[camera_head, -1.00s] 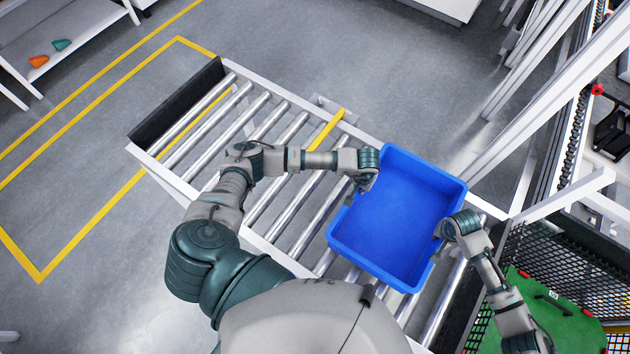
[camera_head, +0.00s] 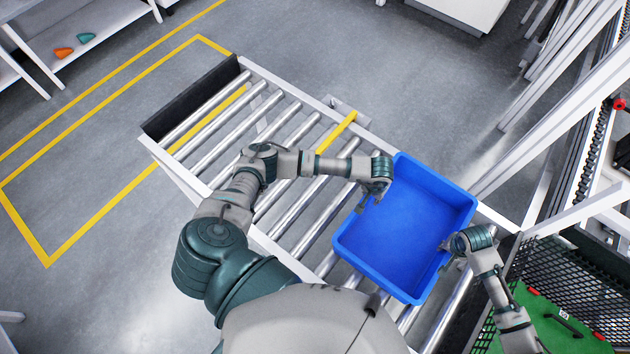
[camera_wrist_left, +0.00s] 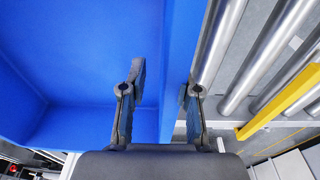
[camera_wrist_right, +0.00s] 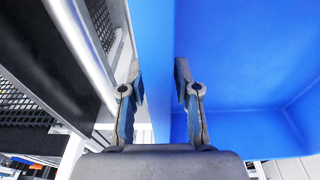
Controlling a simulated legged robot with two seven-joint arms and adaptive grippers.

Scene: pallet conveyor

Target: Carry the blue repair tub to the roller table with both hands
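The blue repair tub (camera_head: 415,225) lies on the rollers near the right end of the roller table (camera_head: 215,187), slightly turned to it. It looks empty. My left gripper (camera_head: 370,199) is at the tub's left wall. In the left wrist view its fingers (camera_wrist_left: 160,105) stand apart, one inside the tub and one outside, with the wall between them. My right gripper (camera_head: 446,246) is at the right wall. In the right wrist view its fingers (camera_wrist_right: 158,100) are also apart on either side of the wall. Both grippers look open.
The rollers to the left of the tub are bare. A yellow bar (camera_head: 337,132) crosses the table's far edge. A black mesh fence (camera_head: 570,280) and green surface (camera_head: 550,325) lie at the right. White posts (camera_head: 560,95) stand behind. A shelf (camera_head: 85,35) stands far left.

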